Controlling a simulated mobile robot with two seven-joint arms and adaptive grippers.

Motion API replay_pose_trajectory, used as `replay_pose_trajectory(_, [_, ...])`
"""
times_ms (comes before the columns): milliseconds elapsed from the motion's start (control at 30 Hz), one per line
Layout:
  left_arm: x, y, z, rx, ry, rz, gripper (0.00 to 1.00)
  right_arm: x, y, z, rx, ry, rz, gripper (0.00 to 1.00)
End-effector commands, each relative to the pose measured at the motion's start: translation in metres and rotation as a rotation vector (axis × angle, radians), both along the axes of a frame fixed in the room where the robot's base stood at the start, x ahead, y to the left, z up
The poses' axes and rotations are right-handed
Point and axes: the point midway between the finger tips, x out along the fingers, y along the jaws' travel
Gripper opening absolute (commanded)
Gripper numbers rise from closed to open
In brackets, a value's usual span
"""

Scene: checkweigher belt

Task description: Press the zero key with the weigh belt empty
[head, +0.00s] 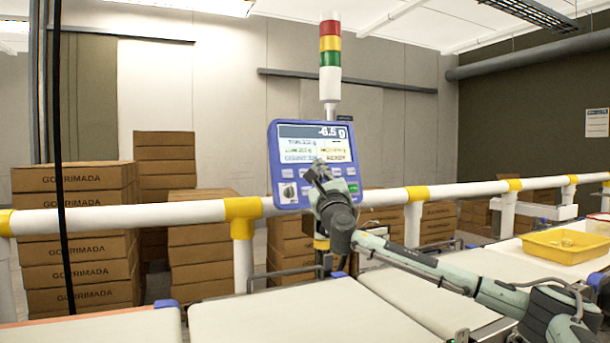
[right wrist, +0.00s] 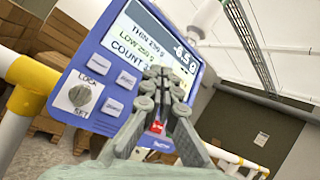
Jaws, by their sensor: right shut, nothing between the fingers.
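The blue indicator panel (head: 284,193) stands on a post behind the belts; its screen reads -6.5 g. It also shows in the right wrist view (right wrist: 92,45), with a LOCK/SET knob (right wrist: 80,95) and pale keys (right wrist: 113,106) beside it. Key labels are too small to read, so I cannot tell which is the zero key; my fingers hide part of the key rows. My right gripper (head: 318,172) is shut and empty in front of the panel; its fingers (right wrist: 163,75) overlap the screen's lower edge. Contact cannot be told. The middle belt (head: 300,312) looks bare. My left gripper is out of view.
A white rail (head: 150,216) with yellow joints runs behind the belts. A yellow tray (head: 566,251) sits at the right. Stacked cartons (head: 75,230) stand behind the rail. A red-yellow-green signal tower (head: 330,58) rises above the panel. Another bare belt (head: 425,300) lies right of the middle one.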

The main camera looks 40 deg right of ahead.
Motion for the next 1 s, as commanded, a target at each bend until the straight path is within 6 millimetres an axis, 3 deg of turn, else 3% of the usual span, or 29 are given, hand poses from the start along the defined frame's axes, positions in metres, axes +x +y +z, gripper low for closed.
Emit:
replay_pose_trajectory(200, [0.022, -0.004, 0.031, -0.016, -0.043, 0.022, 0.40, 0.029, -0.009, -0.010, 0.002, -0.001, 0.000, 0.00])
replay_pose_trajectory(500, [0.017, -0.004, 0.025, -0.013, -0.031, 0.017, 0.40, 0.051, -0.016, -0.015, -0.001, -0.001, 0.000, 0.00])
replay_pose_trajectory(1000, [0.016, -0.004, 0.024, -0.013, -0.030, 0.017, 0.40, 0.053, -0.017, -0.016, -0.001, -0.001, 0.000, 0.00])
